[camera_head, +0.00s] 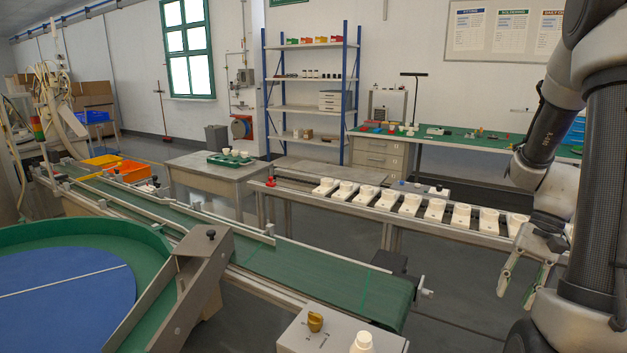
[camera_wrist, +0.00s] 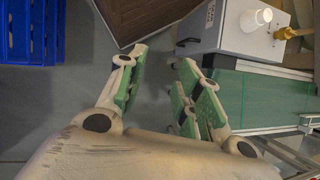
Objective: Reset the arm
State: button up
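My arm stands at the right edge of the head view, with its gripper (camera_head: 524,282) hanging beside the right end of the row of white sockets. The gripper's fingers point down and are spread apart. In the wrist view my gripper (camera_wrist: 163,57) is open, with green pads and only grey floor between the fingers. It holds nothing. A grey control box (camera_head: 340,335) stands at the bottom of the head view, with a yellow knob (camera_head: 315,322) and a white bulb-like piece (camera_head: 362,343) on it. The bulb-like piece (camera_wrist: 256,18) also shows in the wrist view.
A green conveyor (camera_head: 330,279) runs across the middle, beside a blue round table (camera_head: 60,283). A rail (camera_head: 373,212) carries several white sockets. A green tray (camera_head: 230,158) with white pieces sits on a grey table. A blue crate (camera_wrist: 30,35) lies left of my gripper.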

jog(key=s+a+r+n+t+h, duration=0.1)
jog(key=s+a+r+n+t, duration=0.1)
jog(key=r, duration=0.4)
jog(key=s+a+r+n+t+h, duration=0.2)
jog(key=a+r+n, duration=0.1)
jog(key=a+r, duration=0.2)
jog(key=s+a+r+n+t+h, duration=0.1)
jog(key=s+a+r+n+t, duration=0.1)
jog(key=r, duration=0.5)
jog(key=shift+s+a+r+n+t+h, duration=0.15)
jog(key=shift+s+a+n+t+h, duration=0.15)
jog(key=shift+a+n+t, duration=0.35)
